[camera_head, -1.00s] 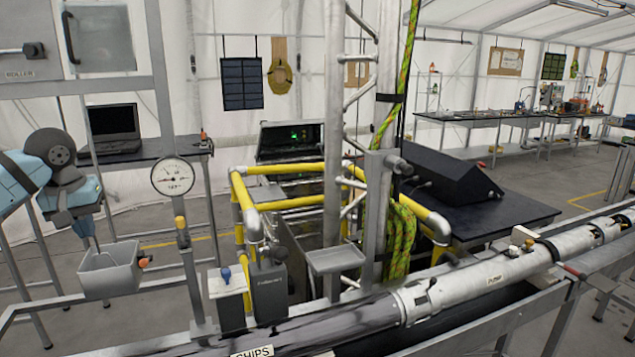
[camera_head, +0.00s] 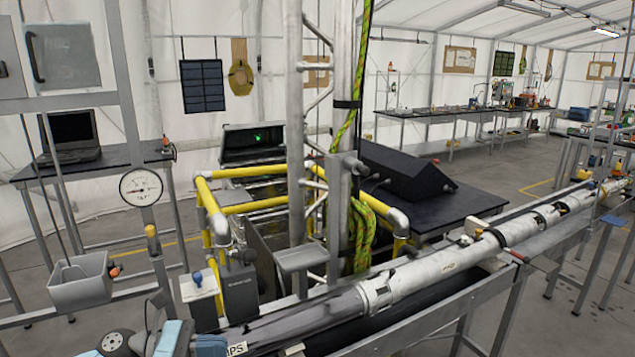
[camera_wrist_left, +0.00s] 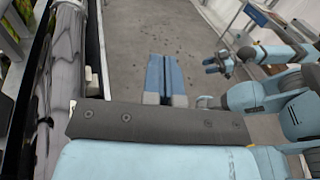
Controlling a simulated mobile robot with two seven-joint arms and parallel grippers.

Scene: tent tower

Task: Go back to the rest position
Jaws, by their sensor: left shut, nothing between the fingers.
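My left gripper (camera_wrist_left: 166,78) shows in the left wrist view as two blue fingers side by side, shut with nothing between them, above bare grey floor. In the head view, part of my left arm (camera_head: 168,342) shows low at the bottom left, in front of the pipe marked CHIPS; the fingertips are not clear there. My right gripper (camera_wrist_left: 216,64) shows small at the upper right of the left wrist view, and its jaws are too small to judge.
A grey bin (camera_head: 82,284) hangs on the frame at left, near a round gauge (camera_head: 141,187). The long pipe (camera_head: 425,272) crosses the front on its trough, close to my left arm. Yellow rails (camera_head: 255,207) and a lattice mast stand behind.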

